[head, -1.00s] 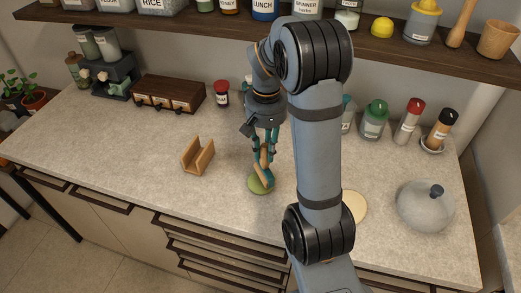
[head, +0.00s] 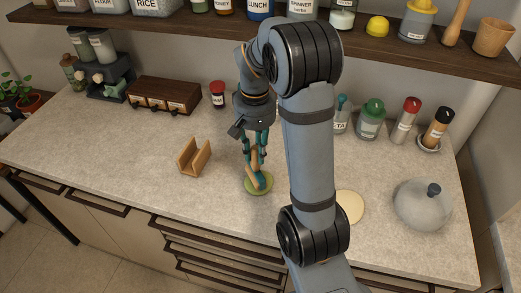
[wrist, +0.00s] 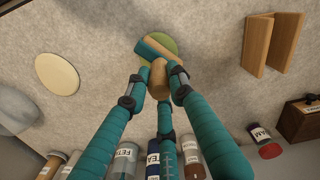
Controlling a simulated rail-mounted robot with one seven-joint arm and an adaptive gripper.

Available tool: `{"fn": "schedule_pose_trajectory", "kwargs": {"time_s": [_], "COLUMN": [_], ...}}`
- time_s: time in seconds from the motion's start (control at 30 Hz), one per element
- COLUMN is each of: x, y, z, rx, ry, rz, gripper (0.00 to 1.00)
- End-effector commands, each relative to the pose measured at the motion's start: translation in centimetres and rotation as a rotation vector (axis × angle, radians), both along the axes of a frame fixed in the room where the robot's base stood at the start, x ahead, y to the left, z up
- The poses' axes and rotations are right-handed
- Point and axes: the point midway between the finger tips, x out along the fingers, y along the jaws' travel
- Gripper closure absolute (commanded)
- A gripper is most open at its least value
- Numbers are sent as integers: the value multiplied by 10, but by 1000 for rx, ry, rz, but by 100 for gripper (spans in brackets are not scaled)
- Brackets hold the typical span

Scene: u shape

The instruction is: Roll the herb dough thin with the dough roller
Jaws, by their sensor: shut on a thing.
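The herb dough (head: 263,190) is a green round disc on the counter, left of my forearm in the head view. It also shows in the wrist view (wrist: 172,42), partly hidden by the roller. My gripper (head: 256,168) is above the dough, its teal fingers shut on the handle of the dough roller (head: 258,181). In the wrist view the roller (wrist: 163,52) has a teal and wooden cylinder lying across the dough, with the wooden handle between my fingertips (wrist: 158,80). The roller appears to touch the dough; the exact contact is hard to tell.
A wooden slotted stand (head: 194,158) is empty, left of the dough. A pale disc (head: 350,207) lies to the right, partly behind my arm, with a grey domed thing (head: 420,207) beyond it. Jars (head: 370,122) and a wooden drawer box (head: 165,94) line the back.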

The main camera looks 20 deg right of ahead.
Motion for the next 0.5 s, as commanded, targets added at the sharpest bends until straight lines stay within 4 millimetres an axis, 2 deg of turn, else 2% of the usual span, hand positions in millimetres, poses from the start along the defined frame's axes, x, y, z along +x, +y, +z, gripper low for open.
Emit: {"fn": "schedule_pose_trajectory", "kwargs": {"time_s": [0.13,0.27,0.5], "x": [-2,-3,-2], "y": [14,20,9], "z": [-2,-2,-2], "rx": [0,0,0], "ry": [-2,-2,0], "rz": [4,2,-1], "gripper": [99,99,99]}}
